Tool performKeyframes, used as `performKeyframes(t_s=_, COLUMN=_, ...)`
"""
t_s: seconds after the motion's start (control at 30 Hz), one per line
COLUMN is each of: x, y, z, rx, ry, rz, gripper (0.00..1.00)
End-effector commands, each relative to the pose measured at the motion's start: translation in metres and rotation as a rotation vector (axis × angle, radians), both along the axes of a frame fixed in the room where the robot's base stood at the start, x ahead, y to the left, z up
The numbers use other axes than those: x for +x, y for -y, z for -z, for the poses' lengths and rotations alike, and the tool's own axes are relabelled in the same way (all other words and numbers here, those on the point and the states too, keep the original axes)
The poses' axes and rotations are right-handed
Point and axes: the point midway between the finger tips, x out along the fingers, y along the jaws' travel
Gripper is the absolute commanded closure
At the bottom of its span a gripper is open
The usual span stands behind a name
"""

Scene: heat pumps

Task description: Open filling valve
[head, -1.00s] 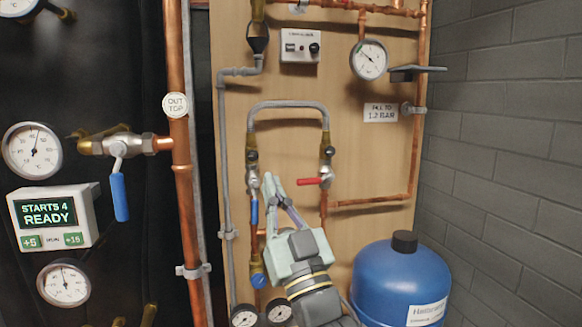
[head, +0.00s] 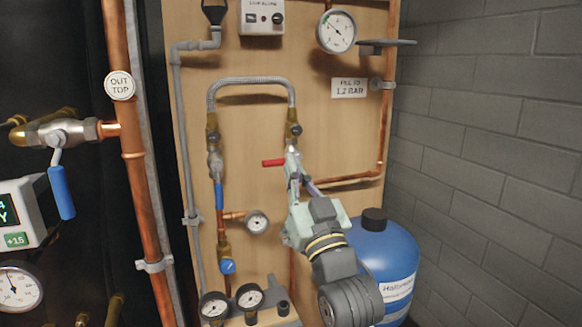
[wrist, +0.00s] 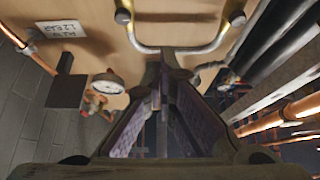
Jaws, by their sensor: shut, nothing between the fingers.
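A braided hose loop (head: 252,82) joins two valves on the wooden board; it also shows in the wrist view (wrist: 185,50). The right valve has a red lever (head: 272,163), which points horizontally left. The left valve has a blue lever (head: 219,195), which hangs straight down along its pipe. My gripper (head: 291,152) is shut and empty, its fingers pointing up in front of the right valve. The fingertips hide that valve's body and lie just right of the red lever; I cannot tell whether they touch. In the wrist view the gripper (wrist: 165,58) has its fingertips together below the hose.
A pressure gauge (head: 336,32) and a "fill to 1.2 bar" label (head: 350,88) are at upper right. A blue tank (head: 385,250) stands right of my arm. Small gauges (head: 215,306) sit at the bottom. Another blue-handled valve (head: 61,190) is at left.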

Motion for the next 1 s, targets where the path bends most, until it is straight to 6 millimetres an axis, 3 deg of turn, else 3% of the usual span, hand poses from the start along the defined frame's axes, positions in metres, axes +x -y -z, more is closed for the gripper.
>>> performKeyframes(t_s=0.37, x=0.065, y=-0.023, z=-0.045, rx=-0.002, ry=0.0, rz=-0.003, gripper=1.0)
performKeyframes(t_s=0.5, x=0.072, y=-0.022, z=-0.021, rx=0.002, ry=-0.005, rz=0.0, gripper=1.0)
performKeyframes(t_s=0.63, x=0.074, y=-0.024, z=-0.009, rx=0.001, ry=-0.002, rz=0.0, gripper=1.0)
performKeyframes(t_s=1.0, x=0.074, y=-0.025, z=-0.003, rx=-0.001, ry=0.001, rz=0.001, gripper=1.0)
